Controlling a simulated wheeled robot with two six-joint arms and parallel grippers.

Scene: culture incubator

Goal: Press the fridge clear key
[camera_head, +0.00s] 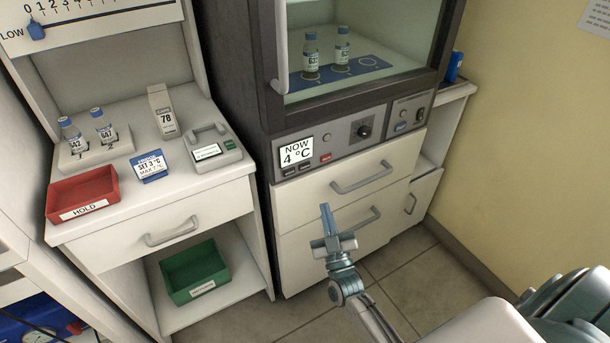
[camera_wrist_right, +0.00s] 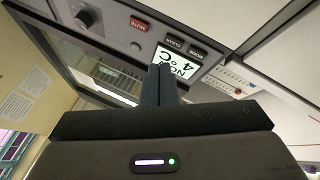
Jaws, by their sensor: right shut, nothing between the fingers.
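The fridge's control panel (camera_head: 345,140) has a lit display (camera_head: 296,151) reading "NOW 4 °C". Under the display sit two small dark keys. The clear key (camera_head: 305,167) is the right one, nearer the red mute key (camera_head: 326,158). In the right wrist view, which is turned over, the clear key (camera_wrist_right: 174,42) is labelled and lies beside the mode key (camera_wrist_right: 198,51). My right gripper (camera_head: 325,208) is shut and empty, in front of the drawers and below the panel. Its fingertips (camera_wrist_right: 167,70) appear just under the display in the wrist view, apart from the keys. My left gripper is out of view.
Drawer handles (camera_head: 362,178) stick out below the panel. A glass-fronted chamber above holds two vials (camera_head: 310,56). The left bench carries a red HOLD tray (camera_head: 82,195), vials in a rack, a blue card and a grey device (camera_head: 214,149). A green bin (camera_head: 195,272) sits below.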

